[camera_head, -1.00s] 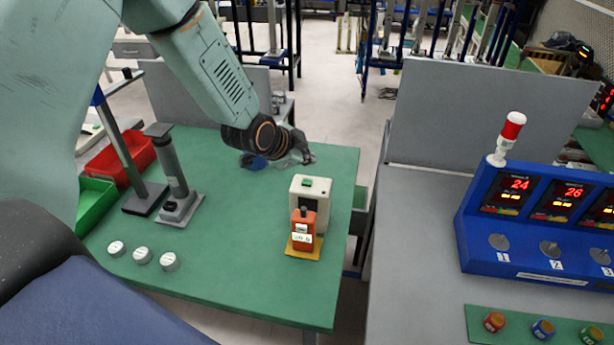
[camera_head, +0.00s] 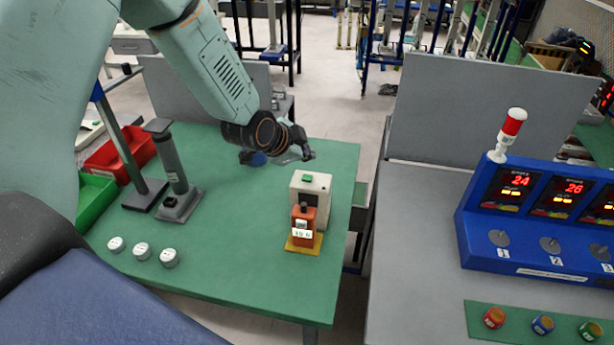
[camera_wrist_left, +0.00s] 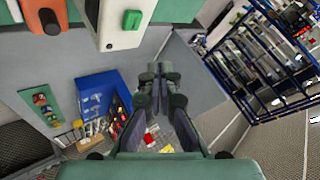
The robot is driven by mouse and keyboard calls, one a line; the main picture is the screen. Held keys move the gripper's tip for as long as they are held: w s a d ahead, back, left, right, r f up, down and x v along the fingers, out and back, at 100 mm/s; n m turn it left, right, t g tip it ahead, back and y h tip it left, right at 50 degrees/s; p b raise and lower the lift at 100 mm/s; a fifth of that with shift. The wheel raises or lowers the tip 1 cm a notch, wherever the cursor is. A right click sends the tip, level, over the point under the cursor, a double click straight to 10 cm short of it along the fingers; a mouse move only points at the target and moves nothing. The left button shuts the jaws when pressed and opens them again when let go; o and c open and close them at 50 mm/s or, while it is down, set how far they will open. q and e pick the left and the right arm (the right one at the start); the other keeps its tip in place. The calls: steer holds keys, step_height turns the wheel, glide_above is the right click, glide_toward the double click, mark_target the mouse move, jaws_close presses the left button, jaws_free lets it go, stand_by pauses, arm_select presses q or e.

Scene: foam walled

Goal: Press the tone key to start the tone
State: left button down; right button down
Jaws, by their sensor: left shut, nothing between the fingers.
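A cream box (camera_head: 322,187) stands on the green table, with a green key (camera_head: 307,179) on its top; I take this to be the tone key. An orange device (camera_head: 304,222) with a black knob stands right in front of it on a yellow base. My left gripper (camera_head: 309,154) is shut and empty, in the air above and behind the box, apart from the key. In the left wrist view, the shut fingers (camera_wrist_left: 159,75) are at the middle, and the green key (camera_wrist_left: 132,20) with the cream box (camera_wrist_left: 122,35) is at the top. My right gripper is not in view.
A grey post stand (camera_head: 178,205), several white round pieces (camera_head: 142,251) and red (camera_head: 120,151) and green bins are on the left. A blue panel (camera_head: 530,262) with red displays and a signal lamp (camera_head: 512,125) stands on the grey table at the right.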

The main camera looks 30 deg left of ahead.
mark_target(305, 179)
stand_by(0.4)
arm_select(q)
steer(key=r+n, duration=0.1)
steer(key=n, duration=0.5)
steer(key=r+n, duration=0.1)
steer(key=n, duration=0.5)
steer(key=r+n+y, duration=0.1)
steer(key=r+n, duration=0.1)
steer(key=n, duration=0.5)
steer(key=shift+w+a+r, duration=0.1)
steer(key=shift+w+a, duration=0.2)
steer(key=shift+a, duration=0.05)
step_height(305, 179, down, 9)
steer(key=b, duration=0.7)
stand_by(0.9)
